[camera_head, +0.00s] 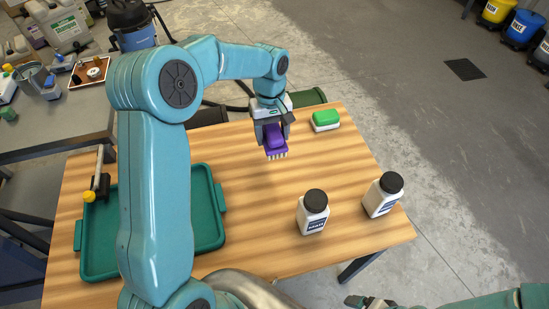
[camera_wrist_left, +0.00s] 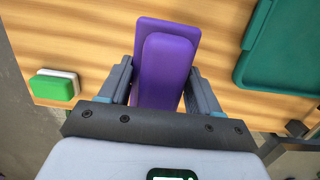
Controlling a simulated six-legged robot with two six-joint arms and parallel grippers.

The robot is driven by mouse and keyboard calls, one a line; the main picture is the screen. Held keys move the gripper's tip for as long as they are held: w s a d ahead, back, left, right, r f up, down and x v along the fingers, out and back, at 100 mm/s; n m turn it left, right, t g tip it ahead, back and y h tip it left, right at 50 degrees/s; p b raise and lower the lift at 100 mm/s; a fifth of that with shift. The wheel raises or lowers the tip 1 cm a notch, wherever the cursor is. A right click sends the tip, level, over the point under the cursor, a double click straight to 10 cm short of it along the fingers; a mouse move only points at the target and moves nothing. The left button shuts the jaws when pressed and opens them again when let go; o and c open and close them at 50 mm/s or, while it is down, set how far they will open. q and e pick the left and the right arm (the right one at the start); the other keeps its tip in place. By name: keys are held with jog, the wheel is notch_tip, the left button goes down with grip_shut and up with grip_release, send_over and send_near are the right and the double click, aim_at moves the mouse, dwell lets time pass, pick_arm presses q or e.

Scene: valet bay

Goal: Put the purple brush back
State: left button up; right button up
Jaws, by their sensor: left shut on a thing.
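My left gripper (camera_head: 273,131) is shut on the purple brush (camera_head: 275,142). The brush's pale bristles point down, and it appears to be held above the wooden table (camera_head: 255,215) near its far edge. In the left wrist view the purple brush (camera_wrist_left: 165,62) sits between the two fingers of the left gripper (camera_wrist_left: 164,85). A green tray (camera_head: 211,240) lies on the left of the table, partly hidden by my left arm; what shows of it is empty. My right gripper (camera_head: 370,302) shows only partly at the bottom edge, low beside the table.
A green brush (camera_head: 326,118) with a white base lies at the far right of the table. Two white bottles with black caps, one in the middle (camera_head: 312,215) and one further right (camera_head: 382,196), stand near the right edge. A yellow-tipped tool (camera_head: 100,185) lies by the tray.

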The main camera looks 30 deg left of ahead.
pick_arm(q)
jog(key=shift+w+f, duration=0.1)
jog(key=shift+f, duration=5.8)
jog(key=shift+d+f, duration=0.15)
jog(key=shift+f, duration=0.05)
jog(key=o, duration=1.3)
jog(key=shift+r, duration=0.1)
jog(key=r, duration=0.8)
jog(key=w+a+r, duration=0.1)
jog(key=r, duration=0.3)
jog(key=shift+a+r, duration=0.1)
jog(key=shift+r, duration=0.05)
